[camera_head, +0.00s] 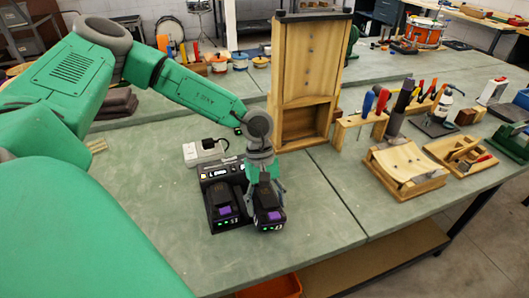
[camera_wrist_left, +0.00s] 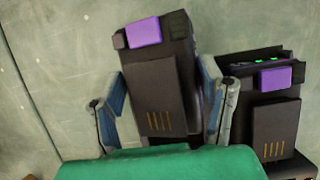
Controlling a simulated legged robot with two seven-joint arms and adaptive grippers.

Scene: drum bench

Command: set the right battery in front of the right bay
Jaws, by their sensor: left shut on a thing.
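The black charger (camera_head: 213,174), with a lit display strip, stands on the bench. The left battery (camera_head: 226,211), black with a purple patch and green lights, sits on its left side; it also shows at the right of the left wrist view (camera_wrist_left: 275,122). My left gripper (camera_head: 264,180) is shut on the right battery (camera_head: 269,217), which also has a purple patch. In the left wrist view this battery (camera_wrist_left: 155,85) is between the two fingers, slightly tilted and apart from the left battery. The right bay is mostly hidden behind the gripper and battery. My right gripper is not in view.
A white adapter (camera_head: 203,152) lies behind the charger. A tall wooden frame (camera_head: 308,75) stands behind and right. A curved wooden block (camera_head: 404,170) and a tool rack (camera_head: 362,120) are farther right. Bench in front of the batteries is clear.

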